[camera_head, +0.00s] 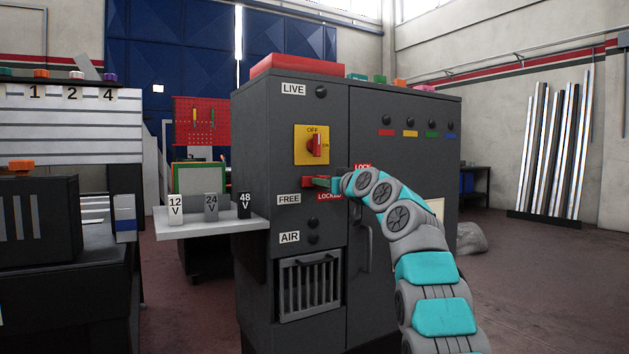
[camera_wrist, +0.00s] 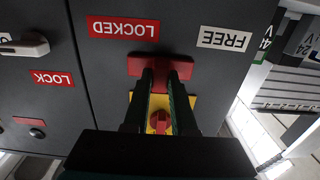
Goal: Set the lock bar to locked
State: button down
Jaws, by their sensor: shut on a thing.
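The red lock bar (camera_wrist: 136,66) is on the dark grey cabinet front, and its red end also shows in the head view (camera_head: 307,182). My gripper (camera_wrist: 161,75) is shut on the bar, with its two dark fingers against it; in the head view the gripper (camera_head: 322,182) reaches in from the right. The bar lies between the white FREE label (camera_wrist: 224,39) and the red LOCKED label (camera_wrist: 123,28), which appear upside down in the wrist view. In the head view, my gripper and arm hide part of the bar and of the LOCKED label (camera_head: 328,197).
A yellow plate with a red rotary switch (camera_head: 317,145) sits above the bar. A shelf (camera_head: 200,228) with 12 V, 24 V and 48 V blocks juts out left. A door handle (camera_wrist: 24,46) and a red LOCK label (camera_wrist: 53,78) are beside the bar.

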jog(key=shift+w+d, duration=0.15)
jog(key=shift+d, duration=0.1)
jog(key=c, duration=0.7)
grip_release()
jog(key=shift+d, duration=0.1)
jog(key=shift+b+v, duration=3.65)
jog(key=shift+v, duration=0.2)
